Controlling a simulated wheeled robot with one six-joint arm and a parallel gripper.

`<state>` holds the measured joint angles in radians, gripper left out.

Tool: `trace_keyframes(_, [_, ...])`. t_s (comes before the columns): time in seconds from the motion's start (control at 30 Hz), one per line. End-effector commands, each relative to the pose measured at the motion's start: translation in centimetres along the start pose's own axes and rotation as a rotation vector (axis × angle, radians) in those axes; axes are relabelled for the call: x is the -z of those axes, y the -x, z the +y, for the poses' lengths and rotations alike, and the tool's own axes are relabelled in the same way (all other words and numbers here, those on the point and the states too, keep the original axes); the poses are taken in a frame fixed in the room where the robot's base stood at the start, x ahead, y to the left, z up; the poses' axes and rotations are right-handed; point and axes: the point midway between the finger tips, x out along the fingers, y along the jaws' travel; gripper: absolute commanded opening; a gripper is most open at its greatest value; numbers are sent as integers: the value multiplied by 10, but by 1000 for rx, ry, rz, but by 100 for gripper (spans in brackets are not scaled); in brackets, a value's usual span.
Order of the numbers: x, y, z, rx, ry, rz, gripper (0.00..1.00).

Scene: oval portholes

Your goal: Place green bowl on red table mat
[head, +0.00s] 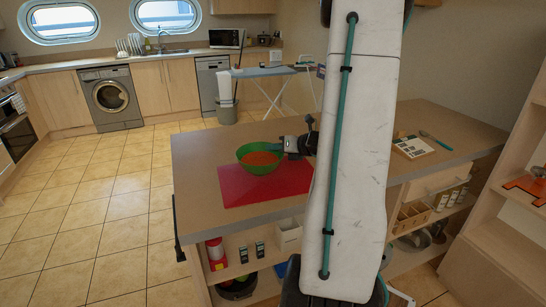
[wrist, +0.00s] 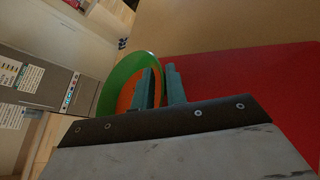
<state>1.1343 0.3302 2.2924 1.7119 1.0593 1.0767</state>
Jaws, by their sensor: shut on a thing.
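The green bowl (head: 250,168) has orange contents or an orange inside and is at the back left part of the red table mat (head: 237,189) in the head view. My gripper (head: 303,143) reaches in from the right and is shut on the bowl's rim. In the wrist view the teal fingers (wrist: 161,86) pinch the rim of the bowl (wrist: 111,83), and the red mat (wrist: 245,95) spreads to the right. I cannot tell whether the bowl touches the mat or hangs just above it. Part of the mat is hidden by my arm.
The island counter (head: 205,160) is clear left of the mat. A white card or booklet (head: 412,147) and a dark utensil (head: 436,141) lie on its right part. Shelves below hold tins, boxes and a pot (head: 238,287). An ironing board (head: 265,71) stands behind.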

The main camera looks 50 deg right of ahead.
Motion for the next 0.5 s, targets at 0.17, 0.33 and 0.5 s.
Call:
trace_keyframes(0.17, [-5,-14,-1,0,0,-2,0])
trace_keyframes(0.33, [6,-20,-8,0,-4,-1,0])
trace_keyframes(0.5, [22,-27,-17,1,-2,-1,0])
